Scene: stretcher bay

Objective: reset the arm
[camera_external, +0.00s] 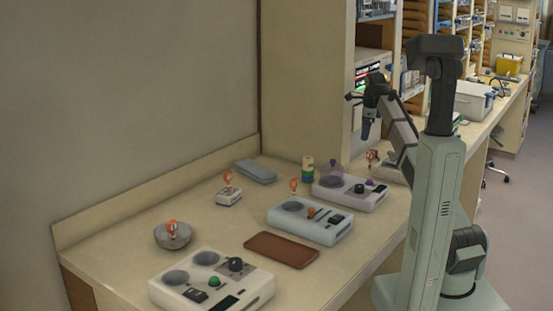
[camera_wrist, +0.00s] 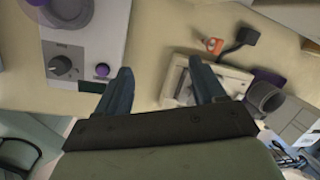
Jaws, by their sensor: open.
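My gripper (camera_external: 367,128) is raised above the far right part of the counter in the external view, pointing down. In the wrist view its two dark fingers (camera_wrist: 162,85) are spread apart, with only bare counter and the edge of a device between them. Nothing is held. A white device with a dark knob and a purple button (camera_wrist: 85,50) lies to the left below the fingers. A beige device (camera_wrist: 228,80) lies partly behind the right finger. An orange-and-white small item (camera_wrist: 213,45) is beside a dark piece near that device.
The counter (camera_external: 125,235) holds several devices: a white one (camera_external: 210,283) in front, a pale blue one (camera_external: 310,220) and another white one (camera_external: 350,192). A grey bowl (camera_external: 172,236), brown tray (camera_external: 281,250) and blue-grey case (camera_external: 256,171) lie around them. Shelving stands behind my gripper.

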